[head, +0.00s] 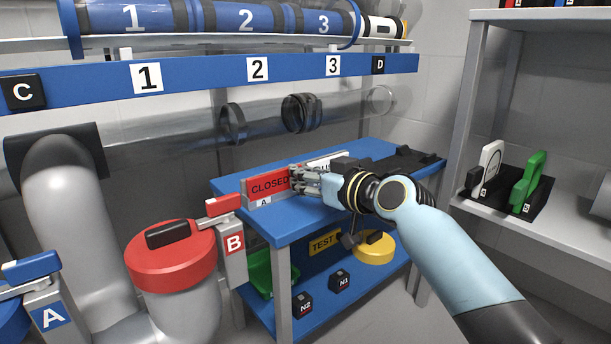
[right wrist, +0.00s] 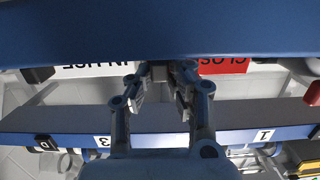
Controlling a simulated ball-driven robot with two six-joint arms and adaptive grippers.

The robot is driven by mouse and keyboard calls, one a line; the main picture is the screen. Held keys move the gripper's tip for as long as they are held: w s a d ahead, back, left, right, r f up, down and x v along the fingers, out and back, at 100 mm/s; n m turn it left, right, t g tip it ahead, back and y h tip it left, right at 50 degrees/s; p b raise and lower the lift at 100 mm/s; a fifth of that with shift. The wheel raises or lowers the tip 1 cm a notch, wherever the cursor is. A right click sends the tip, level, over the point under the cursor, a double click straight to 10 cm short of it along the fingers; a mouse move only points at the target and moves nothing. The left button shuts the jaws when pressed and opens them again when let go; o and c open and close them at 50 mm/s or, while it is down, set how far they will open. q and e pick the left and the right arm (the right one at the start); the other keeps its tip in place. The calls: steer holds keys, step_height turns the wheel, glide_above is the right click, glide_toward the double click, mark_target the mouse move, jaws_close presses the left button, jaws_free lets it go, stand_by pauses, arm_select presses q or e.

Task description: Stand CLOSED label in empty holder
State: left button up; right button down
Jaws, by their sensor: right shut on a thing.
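The red CLOSED label (head: 268,186) is upright near the left end of the blue table, with its lettering facing me. It also shows in the right wrist view (right wrist: 222,66), upside down. A low holder with an A tag (head: 263,202) is directly under the label; I cannot tell whether the label is seated in it. My right gripper (head: 300,179) is shut on the label's right end, its fingertips (right wrist: 166,76) partly covering that end. The white IN USE label (head: 326,163) stands behind the gripper and is partly hidden. My left gripper is not in view.
The blue table (head: 290,229) has a lower shelf with a yellow round lid (head: 375,248) and a green bin (head: 260,278). A red-capped pipe B (head: 172,255) stands close at the left. Clear tubes run behind. A grey shelf (head: 545,224) is at right.

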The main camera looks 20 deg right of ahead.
steer(key=shift+f, duration=0.3)
steer(key=c, duration=1.1)
jaws_free()
steer(key=shift+c, duration=0.2)
steer(key=v, duration=1.2)
steer(key=shift+f, duration=0.1)
